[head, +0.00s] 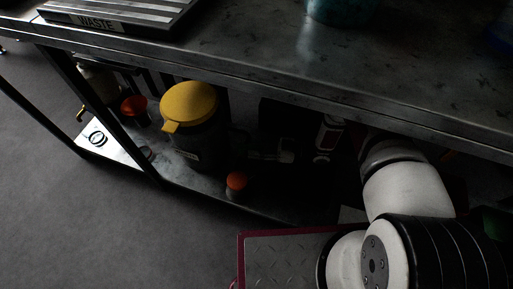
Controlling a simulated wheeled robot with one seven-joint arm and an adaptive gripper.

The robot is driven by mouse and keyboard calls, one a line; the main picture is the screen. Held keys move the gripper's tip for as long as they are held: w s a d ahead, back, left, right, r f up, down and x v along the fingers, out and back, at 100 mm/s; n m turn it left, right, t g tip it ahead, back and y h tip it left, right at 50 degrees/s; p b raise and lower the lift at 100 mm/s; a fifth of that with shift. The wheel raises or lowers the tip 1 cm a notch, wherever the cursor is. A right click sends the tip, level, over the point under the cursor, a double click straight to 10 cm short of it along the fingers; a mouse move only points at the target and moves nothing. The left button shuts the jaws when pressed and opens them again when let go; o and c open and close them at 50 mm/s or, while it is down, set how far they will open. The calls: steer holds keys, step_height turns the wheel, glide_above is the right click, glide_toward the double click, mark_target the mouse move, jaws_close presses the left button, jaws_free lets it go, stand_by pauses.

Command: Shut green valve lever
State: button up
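I cannot make out a green valve lever. A dark green patch (492,221) shows at the right edge, beside my arm, but it is too dark and cut off to identify. My white and black arm rises from the lower right and reaches in under the workbench (300,75). My gripper is not in view; the bench edge and the dark space below it hide the arm's far end.
On the bench are a tray marked WASTE (120,14), a teal container (340,8) and a blue object (500,38). The lower shelf holds a yellow-lidded jug (190,105), an orange-capped item (236,182) and bottles. Bare floor (90,225) lies at left.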

jaws_close()
steer(key=shift+s+r+m+t+p, duration=0.1)
steer(key=shift+s+m+t+p, duration=0.15)
steer(key=shift+m+t+p, duration=0.25)
steer(key=shift+s+r+m+t+p, duration=0.1)
steer(key=shift+s+m+t+p, duration=0.1)
steer(key=shift+m+t, duration=0.35)
steer(key=shift+s+a+f+m+t+h+p, duration=0.1)
steer(key=shift+s+m+t+h+p, duration=0.15)
steer(key=shift+t, duration=0.35)
steer(key=shift+a+f+m+t+h+p, duration=0.1)
steer(key=shift+m+t+h, duration=0.1)
steer(key=shift+t+h, duration=0.25)
jaws_free()
